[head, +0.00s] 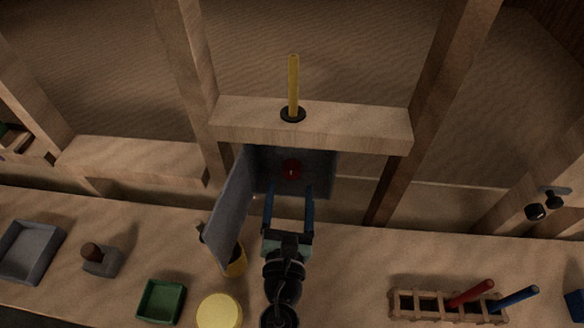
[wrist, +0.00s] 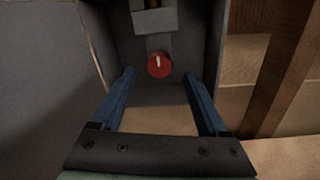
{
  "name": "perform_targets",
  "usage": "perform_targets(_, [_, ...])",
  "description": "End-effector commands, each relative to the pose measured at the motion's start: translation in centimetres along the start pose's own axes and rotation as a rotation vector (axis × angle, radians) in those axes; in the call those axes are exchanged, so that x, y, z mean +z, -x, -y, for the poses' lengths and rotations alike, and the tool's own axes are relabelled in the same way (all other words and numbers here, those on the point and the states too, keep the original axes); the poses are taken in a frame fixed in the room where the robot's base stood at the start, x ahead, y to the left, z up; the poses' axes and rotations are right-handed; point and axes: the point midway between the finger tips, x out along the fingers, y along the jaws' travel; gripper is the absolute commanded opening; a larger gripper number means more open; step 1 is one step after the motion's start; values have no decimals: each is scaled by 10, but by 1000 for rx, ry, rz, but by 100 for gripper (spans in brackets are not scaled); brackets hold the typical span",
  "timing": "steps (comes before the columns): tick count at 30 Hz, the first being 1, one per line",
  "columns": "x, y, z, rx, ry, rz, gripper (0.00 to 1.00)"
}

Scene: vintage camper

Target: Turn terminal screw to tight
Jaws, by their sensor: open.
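The terminal screw looks to be the round red knob (head: 291,169) with a pale mark, inside a grey box (head: 322,172) under a wooden shelf. It also shows in the wrist view (wrist: 159,65), where the pale mark stands near upright. The grey door (head: 232,200) of the box hangs open on the left. My gripper (head: 290,187) is in front of the box, with its blue fingers pointing toward the knob. In the wrist view my gripper (wrist: 162,78) is open and empty, its fingers apart on either side below the knob, not touching it.
A yellow rod (head: 293,82) stands in a black ring on the shelf (head: 350,124) above the box. The bench below holds a green tray (head: 161,301), a yellow disc (head: 219,311), a grey tray (head: 29,250) and a wooden rack (head: 440,306) with red and blue handles.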

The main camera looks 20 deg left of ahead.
Motion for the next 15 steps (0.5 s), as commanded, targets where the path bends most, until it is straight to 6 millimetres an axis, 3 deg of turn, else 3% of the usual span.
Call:
perform_targets(6, [1,-33,0,1,-1,2,76])
perform_targets(15, [0,-50,0,1,-1,0,76])
